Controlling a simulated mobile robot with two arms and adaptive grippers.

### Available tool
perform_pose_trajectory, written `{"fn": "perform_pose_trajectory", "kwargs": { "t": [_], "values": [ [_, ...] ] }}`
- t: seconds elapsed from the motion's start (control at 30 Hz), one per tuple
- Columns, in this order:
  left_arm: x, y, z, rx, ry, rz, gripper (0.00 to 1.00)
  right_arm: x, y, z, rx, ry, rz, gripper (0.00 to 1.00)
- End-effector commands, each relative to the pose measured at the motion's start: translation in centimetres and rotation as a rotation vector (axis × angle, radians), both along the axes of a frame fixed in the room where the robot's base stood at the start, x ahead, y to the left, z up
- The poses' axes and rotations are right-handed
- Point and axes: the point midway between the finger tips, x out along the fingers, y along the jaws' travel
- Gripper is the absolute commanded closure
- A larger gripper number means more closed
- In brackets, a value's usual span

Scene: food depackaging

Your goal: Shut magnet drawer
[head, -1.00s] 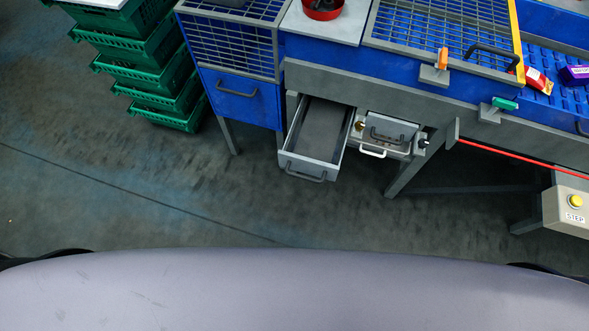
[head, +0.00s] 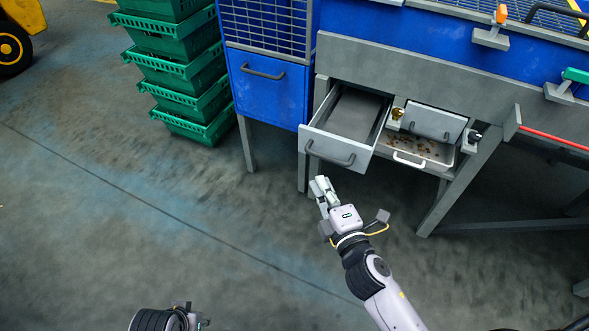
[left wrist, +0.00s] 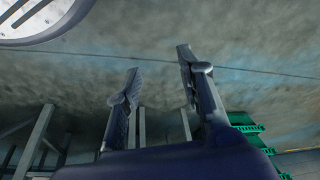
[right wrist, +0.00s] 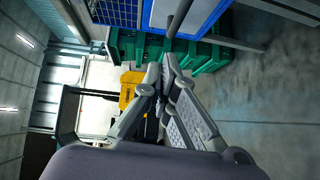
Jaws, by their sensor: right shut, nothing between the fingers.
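A grey drawer (head: 338,146) stands pulled out under the machine in the head view, empty inside, with a dark handle on its front. My right gripper (head: 322,187) is shut and empty, just below the drawer front in the picture; contact is not visible. Its closed fingers also show in the right wrist view (right wrist: 168,70). In the head view only part of my left arm shows at the bottom edge. I cannot tell which drawer is called the magnet drawer.
Right of the drawer, a shallow tray (head: 440,154) with a white handle and dark bits sits below a grey flap (head: 428,122). A blue cabinet (head: 262,88) and stacked green crates (head: 185,72) stand left. Machine legs flank the drawers. The floor in front is clear.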

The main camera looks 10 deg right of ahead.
Motion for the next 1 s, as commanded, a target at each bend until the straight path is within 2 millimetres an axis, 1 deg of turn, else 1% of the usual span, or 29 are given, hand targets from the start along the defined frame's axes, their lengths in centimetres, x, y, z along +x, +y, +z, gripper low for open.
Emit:
{"fn": "perform_pose_trajectory", "kwargs": {
  "t": [0.03,0.1,0.17,0.27,0.37,0.53,0.73,0.77,0.83,1.0],
  "values": [
    [0.0,0.0,-0.2,0.000,-0.006,0.000,0.65,-0.1,0.1,0.4,-0.015,-0.031,0.003,1.00],
    [-0.1,0.1,0.3,-0.001,-0.007,0.001,0.65,-0.1,0.2,1.3,-0.033,-0.058,0.005,1.00],
    [-0.1,0.0,0.5,-0.001,-0.008,0.001,0.65,0.1,0.3,1.8,-0.039,-0.068,0.006,1.00],
    [-0.1,0.0,0.5,0.000,-0.006,0.001,0.65,0.9,0.4,2.1,-0.040,-0.071,0.006,1.00],
    [0.0,0.0,0.3,0.000,-0.003,0.000,0.65,2.4,0.7,2.1,-0.039,-0.072,0.007,1.00],
    [0.0,0.0,0.0,0.000,-0.004,0.000,0.65,5.8,1.4,2.0,-0.038,-0.071,0.007,1.00],
    [0.0,0.0,0.5,-0.001,-0.007,0.001,0.65,9.8,2.2,2.0,-0.036,-0.068,0.006,1.00],
    [0.0,0.0,0.6,-0.001,-0.008,0.001,0.65,10.3,2.1,2.0,-0.038,-0.068,0.005,1.00],
    [0.0,0.0,0.7,-0.001,-0.010,0.001,0.65,11.2,1.2,1.9,-0.041,-0.067,0.005,1.00],
    [0.0,0.0,0.9,-0.002,-0.012,0.002,0.65,12.6,0.2,1.9,-0.039,-0.066,0.007,1.00]
  ]
}}
